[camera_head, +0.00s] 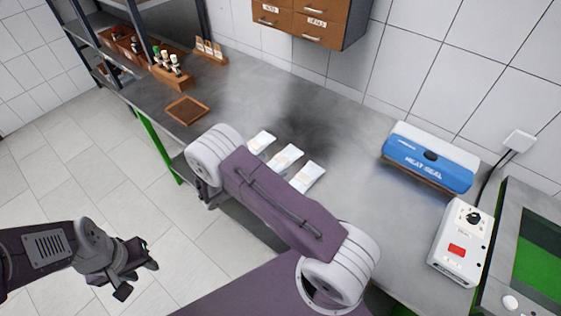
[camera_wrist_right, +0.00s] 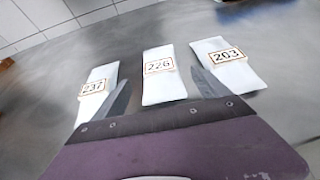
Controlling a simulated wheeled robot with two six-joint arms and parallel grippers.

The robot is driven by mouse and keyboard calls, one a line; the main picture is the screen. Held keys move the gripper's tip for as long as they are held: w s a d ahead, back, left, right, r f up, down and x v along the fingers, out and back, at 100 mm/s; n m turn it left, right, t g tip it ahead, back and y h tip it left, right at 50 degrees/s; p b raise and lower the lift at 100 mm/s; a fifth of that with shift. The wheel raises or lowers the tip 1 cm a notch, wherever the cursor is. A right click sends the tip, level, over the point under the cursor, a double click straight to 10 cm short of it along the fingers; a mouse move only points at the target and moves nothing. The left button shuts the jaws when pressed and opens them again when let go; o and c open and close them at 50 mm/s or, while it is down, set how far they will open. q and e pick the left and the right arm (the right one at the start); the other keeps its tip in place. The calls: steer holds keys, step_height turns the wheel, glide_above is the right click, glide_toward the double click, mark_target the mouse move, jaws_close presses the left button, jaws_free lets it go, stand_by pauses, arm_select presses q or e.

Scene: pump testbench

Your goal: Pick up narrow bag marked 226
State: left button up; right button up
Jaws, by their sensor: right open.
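The narrow white bag marked 226 (camera_wrist_right: 163,75) lies flat on the metal bench, in the middle of a row of three. The bag marked 237 (camera_wrist_right: 97,92) is to its left and the bag marked 203 (camera_wrist_right: 226,66) to its right in the right wrist view. The middle bag also shows in the head view (camera_head: 285,157), its label too small to read. My right gripper (camera_wrist_right: 163,92) is open, its fingers appearing either side of bag 226; contact is not visible. My purple right arm hides this gripper in the head view. My left gripper (camera_head: 138,278) is open and empty above the floor.
A blue and white heat sealer (camera_head: 430,160) and a white control box (camera_head: 461,243) are on the right. An empty brown tray (camera_head: 187,110) and a vial rack (camera_head: 172,77) stand at the left. Drawers (camera_head: 310,20) hang on the wall. The bench behind the bags is clear.

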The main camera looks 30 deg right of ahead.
mark_target(279, 162)
steer(key=x, duration=0.4)
steer(key=shift+d+f, duration=0.15)
steer(key=shift+s, duration=0.1)
steer(key=c, duration=1.7)
steer(key=shift+o, duration=0.2)
steer(key=shift+r, duration=0.2)
steer(key=shift+r, duration=0.3)
step_height(279, 162, up, 3)
steer(key=s+d+r, duration=0.5)
steer(key=s+r, duration=0.2)
steer(key=s, duration=0.3)
steer(key=shift+s+b, duration=0.2)
steer(key=shift+b, duration=0.2)
